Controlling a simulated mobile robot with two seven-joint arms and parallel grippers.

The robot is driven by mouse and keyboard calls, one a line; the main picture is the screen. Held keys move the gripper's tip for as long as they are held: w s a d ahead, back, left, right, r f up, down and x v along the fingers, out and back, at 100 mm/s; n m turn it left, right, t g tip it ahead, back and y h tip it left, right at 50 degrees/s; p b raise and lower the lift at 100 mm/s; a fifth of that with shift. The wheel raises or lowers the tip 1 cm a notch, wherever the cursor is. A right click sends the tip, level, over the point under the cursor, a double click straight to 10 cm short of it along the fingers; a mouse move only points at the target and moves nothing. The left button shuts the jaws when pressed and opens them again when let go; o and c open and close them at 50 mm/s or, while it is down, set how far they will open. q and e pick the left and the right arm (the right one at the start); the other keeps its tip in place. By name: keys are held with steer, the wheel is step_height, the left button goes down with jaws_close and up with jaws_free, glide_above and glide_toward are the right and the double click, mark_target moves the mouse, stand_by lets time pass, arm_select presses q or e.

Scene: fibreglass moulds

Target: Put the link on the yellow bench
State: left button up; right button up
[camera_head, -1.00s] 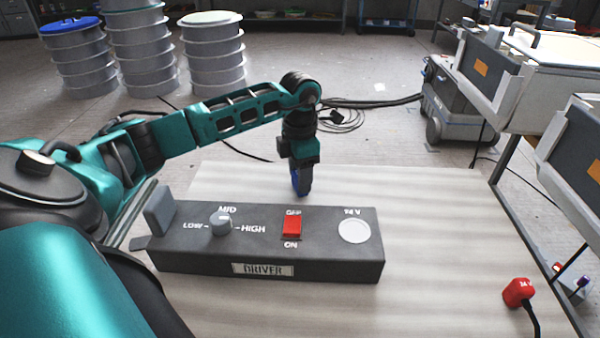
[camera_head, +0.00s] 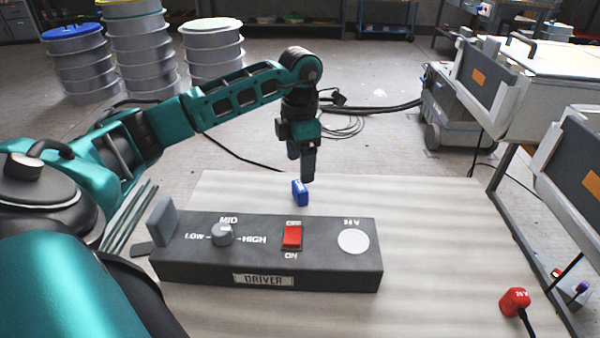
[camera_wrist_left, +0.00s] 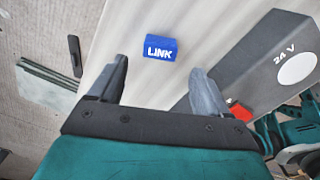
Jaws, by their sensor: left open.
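The link is a small blue block (camera_head: 300,193) with white LINK lettering, on a pale bench (camera_head: 430,220) just behind the driver box. It also shows in the left wrist view (camera_wrist_left: 161,49), beyond the fingertips. My left gripper (camera_head: 302,168) points down just above the link, with its fingers apart. The wrist view shows the fingers (camera_wrist_left: 158,75) open with nothing between them. The bench looks cream-white, and I see no clearly yellow one. My right gripper is not in view.
The black driver box (camera_head: 330,262) with a knob, red switch and round 24 V disc stands in front of the link. A red 24 V plug (camera_head: 514,301) with a cable is at the front right. The bench right of the box is mostly clear.

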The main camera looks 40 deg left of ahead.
mark_target(300, 186)
arm_select(q)
step_height(300, 186, up, 6)
steer(key=shift+f+p, duration=0.25)
steer(key=shift+p, duration=0.2)
steer(key=shift+d+f, duration=0.1)
